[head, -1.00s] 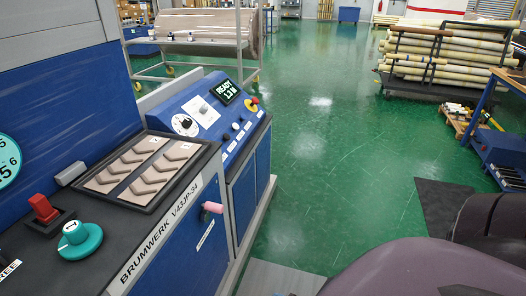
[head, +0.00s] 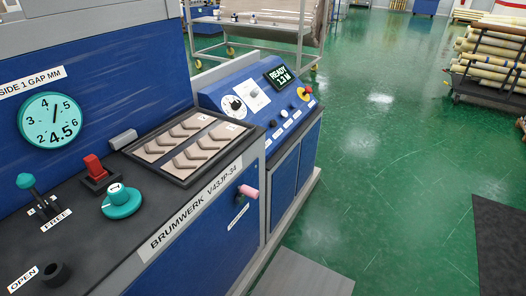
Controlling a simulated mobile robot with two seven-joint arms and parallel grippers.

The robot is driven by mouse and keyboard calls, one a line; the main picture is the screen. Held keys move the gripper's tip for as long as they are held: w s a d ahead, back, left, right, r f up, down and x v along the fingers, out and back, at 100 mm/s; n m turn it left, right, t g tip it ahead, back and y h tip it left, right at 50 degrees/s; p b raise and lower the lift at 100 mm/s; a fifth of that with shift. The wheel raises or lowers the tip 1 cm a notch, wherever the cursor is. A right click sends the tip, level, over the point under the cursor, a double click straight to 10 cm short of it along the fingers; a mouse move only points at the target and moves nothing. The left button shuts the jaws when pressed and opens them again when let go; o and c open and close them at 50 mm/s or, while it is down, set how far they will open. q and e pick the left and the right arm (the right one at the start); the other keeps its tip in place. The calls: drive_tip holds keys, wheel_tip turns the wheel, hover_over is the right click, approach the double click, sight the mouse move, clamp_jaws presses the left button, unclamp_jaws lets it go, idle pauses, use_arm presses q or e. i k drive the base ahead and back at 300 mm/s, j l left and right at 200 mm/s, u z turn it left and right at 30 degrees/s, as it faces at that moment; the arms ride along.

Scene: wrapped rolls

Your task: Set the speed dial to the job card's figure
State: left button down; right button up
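A round white dial with a dark knob (head: 234,105) sits on the sloped blue control panel in the head view. A pale plate with a grey knob (head: 253,94) is beside it. Which is the speed dial I cannot tell, as their labels are too small to read. The lit display (head: 279,75) above reads READY and what looks like 1.3 M. A teal knob (head: 121,202) with a white top stands on the nearer dark worktop. I cannot make out a job card. Neither of my grippers is in view.
The worktop also carries a red switch (head: 95,168), a teal-topped lever (head: 27,182) near a FREE label and a black tray (head: 190,148) of chevron pieces. A gap gauge (head: 51,120) reads about 4.5. A pink handle (head: 248,192) sticks out in front.

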sight(236, 104)
drive_tip(key=i+l, duration=0.9)
drive_tip(key=l, duration=0.15)
drive_tip(key=u, duration=0.35)
drive_tip(key=i+l+u, duration=0.1)
drive_tip(key=u, duration=0.3)
drive_tip(key=l+u, duration=0.15)
drive_tip(key=u, duration=0.2)
